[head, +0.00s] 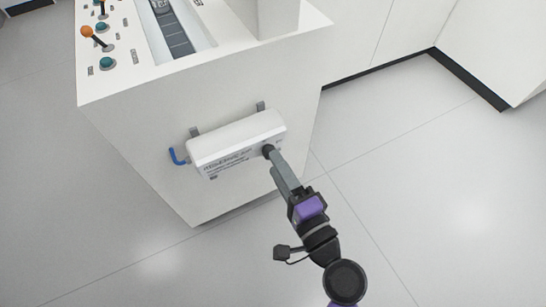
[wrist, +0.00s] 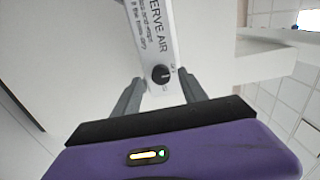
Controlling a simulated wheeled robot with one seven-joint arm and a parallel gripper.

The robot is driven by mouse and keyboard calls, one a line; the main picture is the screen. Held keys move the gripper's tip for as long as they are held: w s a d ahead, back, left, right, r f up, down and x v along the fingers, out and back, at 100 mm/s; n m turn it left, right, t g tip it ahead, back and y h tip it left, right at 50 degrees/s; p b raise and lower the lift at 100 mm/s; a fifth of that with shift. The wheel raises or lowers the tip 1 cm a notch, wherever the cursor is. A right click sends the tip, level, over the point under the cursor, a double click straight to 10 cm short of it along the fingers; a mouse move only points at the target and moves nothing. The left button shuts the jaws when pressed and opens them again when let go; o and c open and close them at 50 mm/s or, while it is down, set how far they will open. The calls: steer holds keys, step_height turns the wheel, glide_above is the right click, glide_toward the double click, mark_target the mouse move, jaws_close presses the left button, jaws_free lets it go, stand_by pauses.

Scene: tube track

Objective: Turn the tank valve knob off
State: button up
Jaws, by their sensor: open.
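A small black round valve knob (wrist: 160,74) sits on the end of a white tank (wrist: 150,28) with printed lettering in the wrist view. In the head view the white tank (head: 238,137) is mounted on the side of a white console, and the dark knob (head: 268,149) shows at its right end. My gripper (wrist: 160,92) is open, with one grey finger on each side of the knob in the wrist view. I cannot tell whether the fingers touch it. In the head view my gripper (head: 272,158) reaches the tank's right end and partly hides the knob.
A blue bent pipe (head: 177,156) sticks out at the tank's left end. Grey brackets hold the tank. The tiled floor (head: 430,200) to the right is clear, with white cabinets behind.

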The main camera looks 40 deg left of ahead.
steer(key=shift+v, duration=2.35)
steer(key=w+d+f+n+t+h, duration=0.1)
steer(key=d+t+h, duration=0.75)
steer(key=d, duration=1.05)
steer(key=s+d+r+n+h, duration=0.2)
steer(key=s+d+h, duration=0.2)
steer(key=s+d, duration=0.5)
steer(key=s+d+r+n+h, duration=0.2)
steer(key=s+d+h, duration=0.2)
steer(key=s+d, duration=0.5)
step_height(320, 180, up, 29)
steer(key=s+a+p, duration=0.1)
steer(key=s+p, duration=0.1)
steer(key=p, duration=2.7)
steer(key=shift+s+a+m+g+p, duration=0.2)
steer(key=shift+s+m+g+p, duration=0.05)
steer(key=shift+m+g+p, duration=0.1)
